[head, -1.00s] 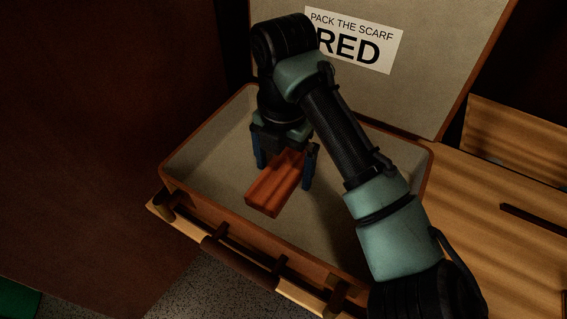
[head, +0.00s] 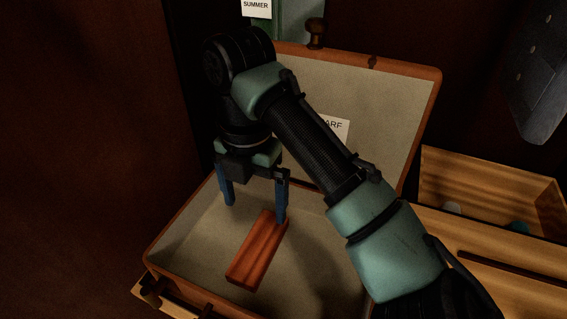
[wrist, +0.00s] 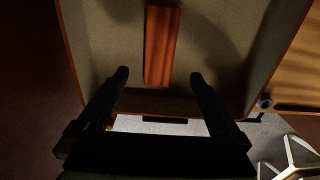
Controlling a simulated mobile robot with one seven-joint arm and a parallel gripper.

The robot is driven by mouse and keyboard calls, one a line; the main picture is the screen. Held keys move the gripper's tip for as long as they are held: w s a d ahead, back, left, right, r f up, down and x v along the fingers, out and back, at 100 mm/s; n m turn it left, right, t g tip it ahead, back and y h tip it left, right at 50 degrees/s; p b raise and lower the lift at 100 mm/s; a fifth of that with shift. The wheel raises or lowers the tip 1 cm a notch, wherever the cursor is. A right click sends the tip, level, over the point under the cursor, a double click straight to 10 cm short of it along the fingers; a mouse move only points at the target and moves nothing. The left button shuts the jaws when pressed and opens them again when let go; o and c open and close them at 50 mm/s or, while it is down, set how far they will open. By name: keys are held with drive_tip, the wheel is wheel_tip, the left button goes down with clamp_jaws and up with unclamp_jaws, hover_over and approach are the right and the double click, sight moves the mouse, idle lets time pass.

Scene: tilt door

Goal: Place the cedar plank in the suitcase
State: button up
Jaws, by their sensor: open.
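The cedar plank (head: 257,252) is a reddish-brown block lying on the floor of the open suitcase (head: 153,262). It also shows in the wrist view (wrist: 162,45), ahead of the fingertips. The suitcase has a pale lining and orange-brown edges, and its lid (head: 400,110) stands up at the back. My gripper (head: 254,212) is open and empty, raised above the suitcase at the plank's far end. In the head view its right finger overlaps the plank's far end. In the wrist view (wrist: 159,78) the fingers are wide apart and clear of the plank.
A label (head: 336,128) inside the lid is partly hidden by my arm. A wooden drawer (head: 490,190) with small items stands open at the right. A dark brown panel (head: 80,130) fills the left side. A "SUMMER" tag (head: 257,7) is behind the lid.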

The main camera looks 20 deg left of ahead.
drive_tip(key=w+a+r+m+t+y, duration=0.4)
drive_tip(key=a+r+m+t+y, duration=0.35)
drive_tip(key=a+r, duration=0.4)
drive_tip(key=w+d+r+m+t+y, duration=0.1)
drive_tip(key=d+r+m+t+y, duration=0.2)
drive_tip(key=r, duration=0.4)
drive_tip(key=d+r+m+t+y, duration=0.1)
drive_tip(key=r+m+t, duration=0.1)
drive_tip(key=r+m, duration=0.4)
drive_tip(key=s+d+r+m+t+h, duration=0.3)
drive_tip(key=d+r+m+t, duration=0.2)
drive_tip(key=d, duration=0.3)
drive_tip(key=s+d+r+m+t+h, duration=0.4)
drive_tip(key=d+r+m+t, duration=0.1)
drive_tip(key=d+m, duration=0.2)
drive_tip(key=s+d+r+m+t+h, duration=0.3)
drive_tip(key=d+r+m+t+h, duration=0.1)
drive_tip(key=d+m, duration=0.3)
drive_tip(key=d+r+t, duration=0.1)
drive_tip(key=d, duration=0.1)
drive_tip(key=shift+s+d+r, duration=0.2)
drive_tip(key=shift+d+r, duration=0.1)
drive_tip(key=shift+d, duration=0.1)
drive_tip(key=shift+h, duration=0.25)
